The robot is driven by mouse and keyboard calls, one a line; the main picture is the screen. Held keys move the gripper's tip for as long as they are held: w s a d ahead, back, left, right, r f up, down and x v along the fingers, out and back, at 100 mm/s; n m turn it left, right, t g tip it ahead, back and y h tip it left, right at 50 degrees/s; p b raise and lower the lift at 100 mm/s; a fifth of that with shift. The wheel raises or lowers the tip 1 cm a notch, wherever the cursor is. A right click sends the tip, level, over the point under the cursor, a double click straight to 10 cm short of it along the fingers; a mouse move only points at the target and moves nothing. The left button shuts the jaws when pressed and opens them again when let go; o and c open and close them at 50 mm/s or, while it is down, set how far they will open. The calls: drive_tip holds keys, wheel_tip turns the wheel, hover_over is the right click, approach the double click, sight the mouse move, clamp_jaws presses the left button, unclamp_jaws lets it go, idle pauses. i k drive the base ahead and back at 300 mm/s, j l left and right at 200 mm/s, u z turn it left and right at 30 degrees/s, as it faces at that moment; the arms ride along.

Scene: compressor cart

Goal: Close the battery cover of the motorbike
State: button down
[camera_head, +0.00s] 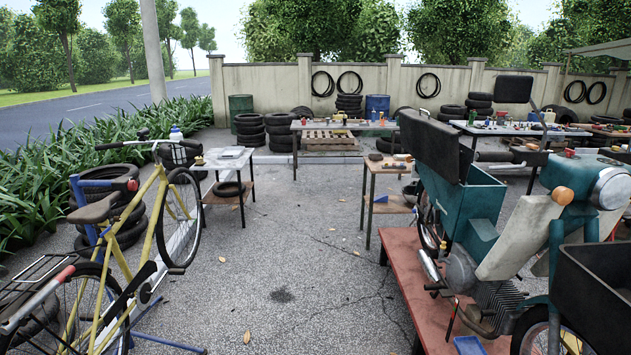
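The teal motorbike (480,215) stands on a low red platform (405,270) at the right, its round headlight (611,188) toward the right edge. A black, seat-like panel (430,143) stands tilted up at the bike's left end, above the teal body. I cannot tell whether this panel is the battery cover, and no other part is clearly recognisable as the cover. A pale leg shield (522,237) and the engine (470,275) show below. My gripper is not in view.
A yellow bicycle (125,250) stands at the left. A small table (228,158) and a wooden stand (383,178) are behind. A black box (598,290) fills the lower right. The paved floor (300,270) between bicycle and platform is clear apart from leaves.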

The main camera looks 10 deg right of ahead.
sight(467, 154)
drive_tip(key=i+z, duration=0.45)
drive_tip(key=i+j+z, duration=0.1)
drive_tip(key=i+z, duration=0.35)
drive_tip(key=i+j+z, duration=0.25)
drive_tip(key=z, duration=0.15)
